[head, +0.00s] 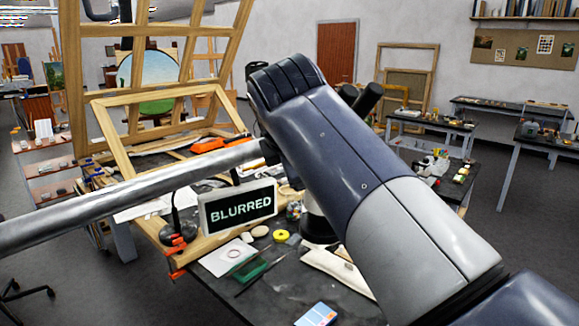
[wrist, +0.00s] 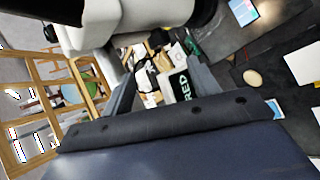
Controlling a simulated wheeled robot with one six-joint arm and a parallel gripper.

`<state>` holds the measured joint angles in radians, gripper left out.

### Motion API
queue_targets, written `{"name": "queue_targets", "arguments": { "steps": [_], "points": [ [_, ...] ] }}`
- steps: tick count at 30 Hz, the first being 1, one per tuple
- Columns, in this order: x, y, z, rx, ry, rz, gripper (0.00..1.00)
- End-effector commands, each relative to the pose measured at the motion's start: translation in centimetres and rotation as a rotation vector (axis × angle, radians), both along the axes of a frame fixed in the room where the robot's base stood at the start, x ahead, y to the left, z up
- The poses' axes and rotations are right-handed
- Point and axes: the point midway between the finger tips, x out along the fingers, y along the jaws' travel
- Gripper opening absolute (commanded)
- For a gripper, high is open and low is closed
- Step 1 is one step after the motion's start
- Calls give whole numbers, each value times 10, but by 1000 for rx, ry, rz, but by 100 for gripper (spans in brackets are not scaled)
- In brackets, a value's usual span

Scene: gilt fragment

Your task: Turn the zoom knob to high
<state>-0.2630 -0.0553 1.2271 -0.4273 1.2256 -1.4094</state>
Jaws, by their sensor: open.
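A white microscope body (wrist: 125,20) crosses the top of the wrist view, with a dark rounded part (wrist: 207,14) at its right end. I cannot tell whether this part is the zoom knob. In the head view my arm hides most of the microscope; black eyepieces (head: 367,98) show above the arm. A small display (head: 237,207) reads "BLURRED"; part of it shows between my fingers in the wrist view (wrist: 181,84). My gripper (wrist: 160,85) is open and empty, its fingers just below the white body. It is hidden in the head view.
The dark worktable (head: 290,285) holds a yellow tape roll (head: 281,236), a green piece (head: 250,268) and a lit phone-like screen (head: 317,315). A wooden easel frame (head: 165,100) stands behind at left. A long metal bar (head: 120,195) crosses the left side.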

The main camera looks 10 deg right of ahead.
Motion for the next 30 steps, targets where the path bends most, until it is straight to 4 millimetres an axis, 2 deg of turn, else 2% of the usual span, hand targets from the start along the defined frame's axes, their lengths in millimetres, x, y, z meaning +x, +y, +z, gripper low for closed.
{"name": "queue_targets", "arguments": {
  "steps": [5,18,24,30],
  "points": [
    [11,-4,-10,-1,3,-2,57],
    [67,-20,-61,0,4,-1,57],
    [77,-22,-71,1,1,0,57],
    [78,-22,-71,1,0,1,57]
  ]
}}
